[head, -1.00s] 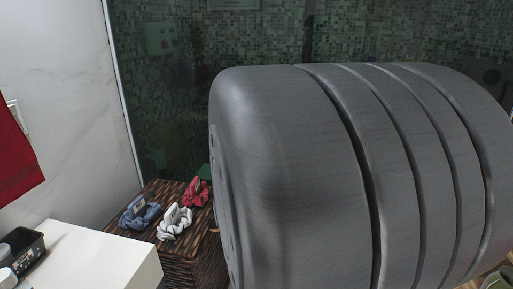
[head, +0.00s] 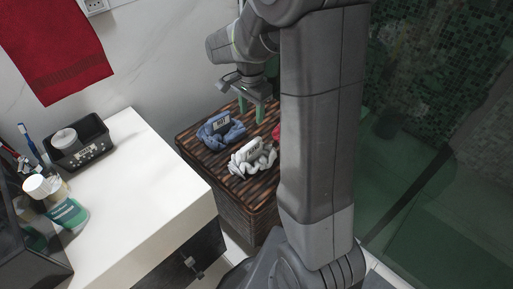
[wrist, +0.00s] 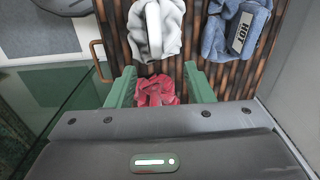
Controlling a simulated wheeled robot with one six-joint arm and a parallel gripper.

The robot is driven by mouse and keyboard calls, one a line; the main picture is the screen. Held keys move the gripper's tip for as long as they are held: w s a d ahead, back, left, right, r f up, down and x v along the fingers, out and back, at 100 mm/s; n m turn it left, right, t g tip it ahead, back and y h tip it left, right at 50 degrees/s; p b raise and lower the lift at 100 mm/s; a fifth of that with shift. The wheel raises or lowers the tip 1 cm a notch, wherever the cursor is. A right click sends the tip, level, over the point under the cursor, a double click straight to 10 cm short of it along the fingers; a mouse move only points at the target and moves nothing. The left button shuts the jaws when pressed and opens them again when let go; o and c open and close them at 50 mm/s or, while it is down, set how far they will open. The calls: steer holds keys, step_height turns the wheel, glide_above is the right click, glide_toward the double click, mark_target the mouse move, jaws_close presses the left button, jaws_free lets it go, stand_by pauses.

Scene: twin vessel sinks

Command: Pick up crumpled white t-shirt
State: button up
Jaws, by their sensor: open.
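The crumpled white t-shirt (head: 252,158) lies on the brown woven hamper lid in the head view, with a pale tag-like piece standing on it. It also shows at the top of the wrist view (wrist: 171,28). My gripper (head: 251,108) is above the far part of the lid, beyond the white shirt. In the wrist view its two green fingers (wrist: 160,88) are apart and empty. A crumpled red cloth (wrist: 157,92) lies below, between the fingers in the picture. In the head view my arm hides most of the red cloth (head: 276,132).
A crumpled blue cloth (head: 221,130) with a label lies beside the white shirt on the woven hamper (head: 240,207). A white counter (head: 130,208) with a black tray (head: 80,145) and bottles stands at left. A wall and a green glass panel (head: 400,185) flank the hamper.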

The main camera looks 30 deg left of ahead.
mark_target(252, 142)
step_height(252, 142, down, 8)
steer(key=shift+s+d+b, duration=0.1)
steer(key=shift+s+b, duration=0.05)
steer(key=shift+b, duration=0.35)
steer(key=shift+s+d+f+b, duration=0.1)
steer(key=shift+s+f+b, duration=0.1)
steer(key=shift+f, duration=1.15)
steer(key=shift+s+d+f+b, duration=0.1)
steer(key=shift+f+b, duration=0.05)
steer(key=shift+f, duration=1.15)
steer(key=shift+f, duration=0.25)
jaws_close()
